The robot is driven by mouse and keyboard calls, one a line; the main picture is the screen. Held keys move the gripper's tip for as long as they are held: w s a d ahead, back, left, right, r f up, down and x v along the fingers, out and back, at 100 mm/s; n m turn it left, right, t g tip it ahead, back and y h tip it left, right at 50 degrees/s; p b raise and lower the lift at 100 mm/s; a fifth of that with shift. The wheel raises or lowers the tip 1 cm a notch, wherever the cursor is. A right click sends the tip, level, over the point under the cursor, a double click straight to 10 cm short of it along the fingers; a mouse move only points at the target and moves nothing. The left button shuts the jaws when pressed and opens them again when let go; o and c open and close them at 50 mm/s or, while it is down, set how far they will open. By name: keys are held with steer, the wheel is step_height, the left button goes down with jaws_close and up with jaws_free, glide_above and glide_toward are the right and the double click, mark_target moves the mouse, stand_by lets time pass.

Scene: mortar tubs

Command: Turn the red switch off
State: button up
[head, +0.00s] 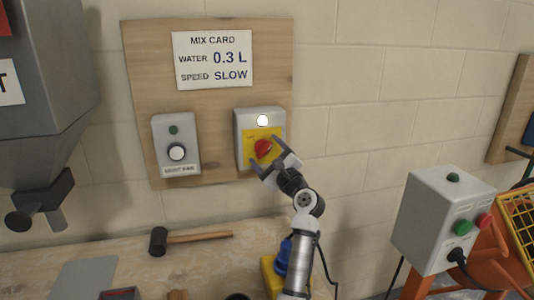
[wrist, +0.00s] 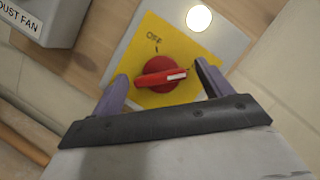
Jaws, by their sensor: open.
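The red rotary switch (head: 263,148) sits on a yellow plate on a grey box mounted on the wooden board. In the wrist view the red switch (wrist: 162,74) has a white mark on its handle, which points right, away from the OFF label (wrist: 153,38) at its upper left. A round lamp (head: 262,121) above the switch is lit white. My gripper (head: 264,157) is in front of the switch. In the wrist view its open fingers (wrist: 160,84) stand on either side of the switch, apart from the handle. Whether the fingertips reach the plate cannot be told.
A dust fan box (head: 177,145) with a white knob is to the left on the same board. A mix card (head: 212,59) hangs above. A mallet (head: 190,238) lies on the bench below. A grey control box (head: 430,220) stands at the right.

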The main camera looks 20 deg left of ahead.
steer(key=shift+c, duration=0.5)
steer(key=c, duration=0.9)
steer(key=shift+n, duration=0.4)
steer(key=n+g, duration=0.2)
steer(key=n, duration=0.2)
steer(key=n+g+h+b, duration=0.1)
steer(key=n, duration=0.3)
steer(key=shift+d+r+n+g, duration=0.1)
steer(key=shift+r+n+g, duration=0.05)
steer(key=shift+n+g, duration=0.25)
steer(key=n+h, duration=0.1)
steer(key=n, duration=0.3)
steer(key=shift+r+h, duration=0.1)
steer(key=shift+h, duration=0.3)
steer(key=shift+n+h+p, duration=0.5)
steer(key=shift+n+h, duration=0.5)
steer(key=shift+n, duration=0.7)
